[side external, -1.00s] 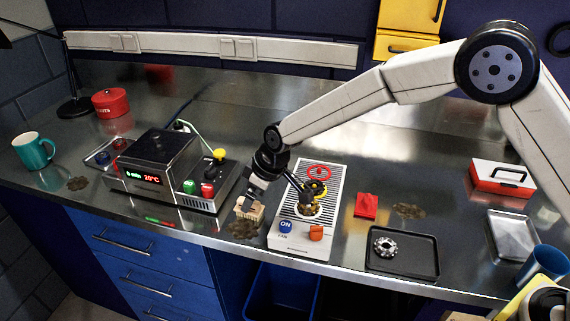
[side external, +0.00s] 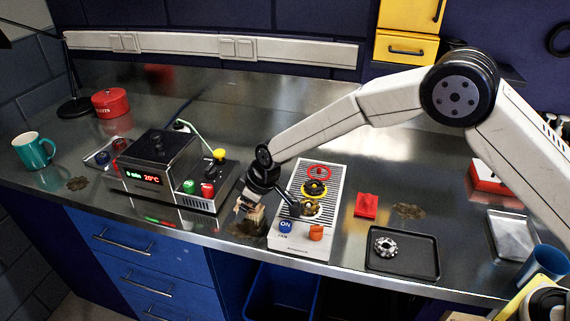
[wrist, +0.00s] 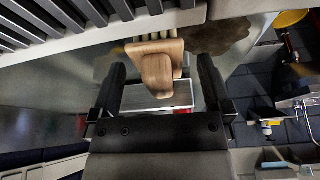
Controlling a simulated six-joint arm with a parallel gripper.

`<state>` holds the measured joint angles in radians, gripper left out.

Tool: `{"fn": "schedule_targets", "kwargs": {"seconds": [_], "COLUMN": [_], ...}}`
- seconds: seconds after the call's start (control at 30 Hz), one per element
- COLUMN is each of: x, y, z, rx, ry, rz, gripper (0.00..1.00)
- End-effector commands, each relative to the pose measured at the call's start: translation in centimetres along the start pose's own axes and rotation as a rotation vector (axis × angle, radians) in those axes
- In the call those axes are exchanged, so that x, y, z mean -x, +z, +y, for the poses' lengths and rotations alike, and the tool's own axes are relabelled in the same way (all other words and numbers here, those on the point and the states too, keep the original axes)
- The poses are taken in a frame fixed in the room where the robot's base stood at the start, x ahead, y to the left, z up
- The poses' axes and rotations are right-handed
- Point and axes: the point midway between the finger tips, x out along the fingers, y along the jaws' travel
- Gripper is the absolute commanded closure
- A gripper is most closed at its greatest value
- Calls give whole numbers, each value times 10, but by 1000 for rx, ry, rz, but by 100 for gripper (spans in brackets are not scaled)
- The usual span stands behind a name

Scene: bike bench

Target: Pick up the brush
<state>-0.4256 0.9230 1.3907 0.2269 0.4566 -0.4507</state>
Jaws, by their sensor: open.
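The brush (side external: 254,221) is a small wooden block with pale bristles. It stands near the bench's front edge, just left of the grey ribbed fan unit. In the wrist view the brush (wrist: 158,72) shows its wooden handle, with the bristles at the top of the picture. My gripper (side external: 252,203) is low over the brush and hides part of it in the side view. In the wrist view my gripper (wrist: 161,66) is open, with one dark finger on each side of the handle and a gap on both sides.
The fan unit (side external: 299,237), with blue and orange buttons and coloured gears, stands close on the right. The heater box (side external: 165,165) stands left. A brown stain (side external: 245,230) lies beside the brush. A red block (side external: 366,204) and a black tray (side external: 417,262) lie farther right.

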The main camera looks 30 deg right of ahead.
Motion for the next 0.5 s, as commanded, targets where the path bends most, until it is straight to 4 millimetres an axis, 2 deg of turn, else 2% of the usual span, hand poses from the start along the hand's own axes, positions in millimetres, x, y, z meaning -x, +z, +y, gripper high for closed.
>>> {"fn": "schedule_targets", "kwargs": {"seconds": [0.17, 0.4, 0.47, 0.5], "x": [0, 0, 0, 0], "y": [0, 0, 0, 0], "z": [0, 0, 0, 0], "rx": [0, 0, 0, 0], "ry": [0, 0, 0, 0], "rz": [0, 0, 0, 0], "gripper": [0, 76, 95, 100]}}
